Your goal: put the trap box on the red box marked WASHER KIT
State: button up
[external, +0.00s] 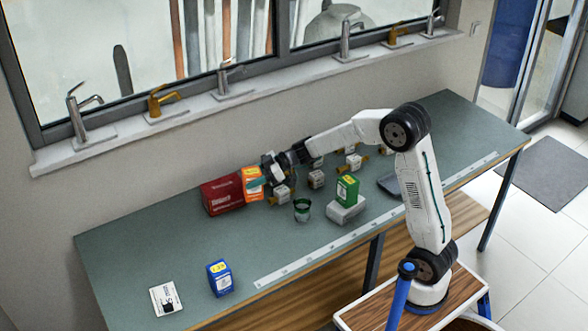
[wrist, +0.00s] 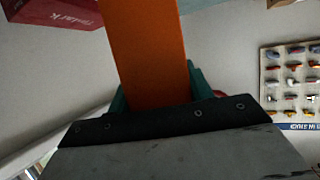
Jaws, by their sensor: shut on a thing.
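The red box (external: 222,194) lies on the green-topped bench; its lettering is too small to read in the external view. An orange box (external: 253,185) with a yellow label stands upright at the red box's right end; I cannot read its name or tell whether it touches the bench. My gripper (external: 268,178) is shut on this orange box, which also fills the middle of the wrist view (wrist: 147,55) between the green fingers. A red box (wrist: 50,12) with partly visible white lettering shows at the wrist view's upper left.
A blue box (external: 219,278) and a white card (external: 166,298) are at the front left. A green box (external: 347,188) stands on a white block (external: 345,211). A dark green cup (external: 302,210) and several small white boxes are nearby. The bench's left part is mostly clear.

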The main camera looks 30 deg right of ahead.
jog(key=shift+m+t, duration=0.3)
jog(key=shift+t, duration=0.1)
jog(key=shift+w+a+f, duration=0.7)
jog(key=shift+w+a, duration=0.05)
jog(key=shift+w, duration=2)
jog(key=shift+w+a+f, duration=0.7)
jog(key=shift+w+f, duration=0.05)
jog(key=shift+w, duration=2)
jog(key=shift+w+a+f, duration=0.7)
jog(key=shift+w+a, duration=0.05)
jog(key=shift+w, duration=2)
jog(key=shift+f, duration=0.15)
jog(key=o, duration=1.1)
